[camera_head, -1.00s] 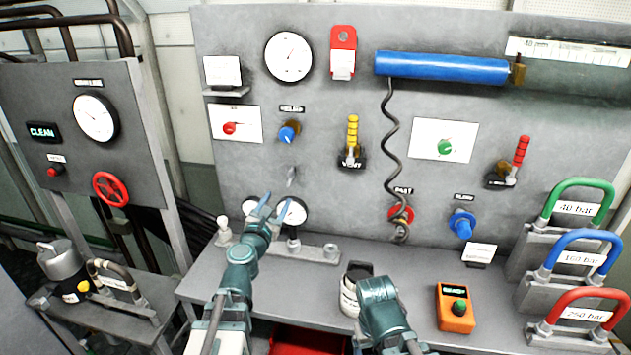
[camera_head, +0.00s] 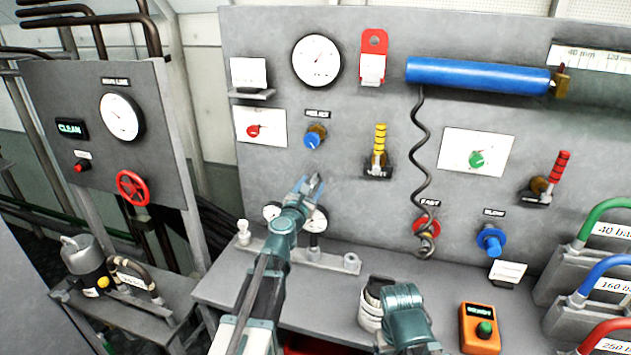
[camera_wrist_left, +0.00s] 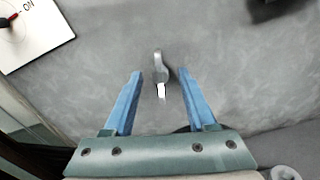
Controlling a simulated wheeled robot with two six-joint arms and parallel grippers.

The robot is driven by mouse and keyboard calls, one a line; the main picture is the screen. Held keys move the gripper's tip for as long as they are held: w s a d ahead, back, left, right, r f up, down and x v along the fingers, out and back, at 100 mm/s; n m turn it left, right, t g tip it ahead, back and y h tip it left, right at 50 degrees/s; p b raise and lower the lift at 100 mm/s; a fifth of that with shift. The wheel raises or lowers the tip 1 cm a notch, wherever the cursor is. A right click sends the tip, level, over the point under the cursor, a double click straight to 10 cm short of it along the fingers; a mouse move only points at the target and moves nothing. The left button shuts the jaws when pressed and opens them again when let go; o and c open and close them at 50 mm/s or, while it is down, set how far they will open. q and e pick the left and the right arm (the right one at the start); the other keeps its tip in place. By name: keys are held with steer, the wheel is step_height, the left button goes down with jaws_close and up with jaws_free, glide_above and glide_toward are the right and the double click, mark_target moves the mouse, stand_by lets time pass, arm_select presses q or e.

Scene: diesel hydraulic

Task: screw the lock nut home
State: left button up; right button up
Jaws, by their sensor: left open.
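The lock nut is likely the brass ring (camera_head: 318,130) behind the blue relief knob (camera_head: 312,140) on the grey panel; any gap there is too small to tell. My left gripper (camera_head: 313,182) is open and empty in front of the panel, below that knob. In the left wrist view a small grey metal hook-shaped piece (camera_wrist_left: 159,67) with a bright lower end appears between the blue fingers of the left gripper (camera_wrist_left: 168,75), apart from both. The lock nut is not seen in that view. A teal link of my right arm shows at bottom right; its gripper is out of view.
Two small gauges (camera_head: 317,219) and a bench fixture (camera_head: 351,262) stand near my left arm. A dark-topped white jar (camera_head: 371,312) and an orange box (camera_head: 480,328) stand on the bench. A yellow-handled valve (camera_head: 379,148) sits right of the relief knob.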

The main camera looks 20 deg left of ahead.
arm_select(q)
steer(key=shift+w, duration=0.95)
steer(key=shift+d, duration=0.1)
jaws_close()
